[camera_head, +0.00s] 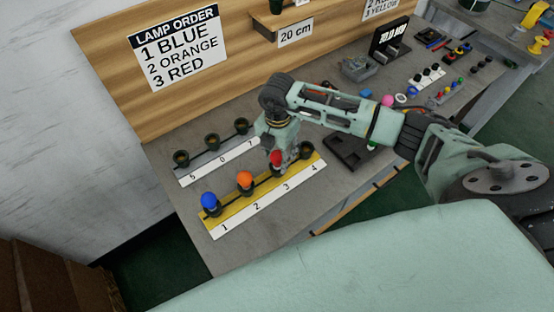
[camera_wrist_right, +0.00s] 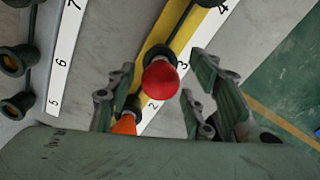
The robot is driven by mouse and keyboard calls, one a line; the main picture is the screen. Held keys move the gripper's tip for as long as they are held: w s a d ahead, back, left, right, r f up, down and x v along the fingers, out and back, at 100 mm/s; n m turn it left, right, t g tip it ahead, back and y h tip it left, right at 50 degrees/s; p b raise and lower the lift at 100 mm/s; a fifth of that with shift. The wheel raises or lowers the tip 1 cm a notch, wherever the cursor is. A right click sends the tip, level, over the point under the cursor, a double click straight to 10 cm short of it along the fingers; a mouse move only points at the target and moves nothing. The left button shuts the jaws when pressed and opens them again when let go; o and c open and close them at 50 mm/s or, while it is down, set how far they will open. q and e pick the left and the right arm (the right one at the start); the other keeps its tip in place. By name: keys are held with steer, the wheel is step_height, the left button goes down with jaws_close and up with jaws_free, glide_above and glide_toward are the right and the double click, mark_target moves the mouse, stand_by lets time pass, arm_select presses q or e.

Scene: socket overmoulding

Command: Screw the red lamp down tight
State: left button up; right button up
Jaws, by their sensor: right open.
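The red lamp (camera_head: 276,158) stands in the socket marked 3 on the yellow strip (camera_head: 238,212). In the right wrist view the red lamp (camera_wrist_right: 160,79) shows between the spread fingers of my right gripper (camera_wrist_right: 158,85). Clear gaps show on both sides, so the fingers do not touch it. In the head view my right gripper (camera_head: 280,152) is over socket 3 and partly hides the lamp. How deep the lamp sits in its socket is hidden. My left gripper is not in view.
A blue lamp (camera_head: 208,199) is in socket 1 and an orange lamp (camera_head: 244,179) in socket 2. Socket 4 (camera_head: 305,149) is empty. A white strip with empty sockets (camera_head: 211,140) lies behind. A dark tray (camera_head: 350,150) is to the right. The sign reads blue, orange, red (camera_head: 181,47).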

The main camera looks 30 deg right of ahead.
steer(key=n+b, duration=0.1)
steer(key=n, duration=0.1)
steer(key=shift+f+n, duration=0.1)
steer(key=shift+n, duration=0.2)
steer(key=shift+d+f+n+b, duration=0.1)
steer(key=shift+n+b, duration=0.4)
steer(key=shift+n, duration=0.4)
steer(key=n+b, duration=0.1)
steer(key=n, duration=0.1)
steer(key=shift+n, duration=0.4)
steer(key=shift+s+a, duration=0.1)
steer(key=shift+a, duration=0.1)
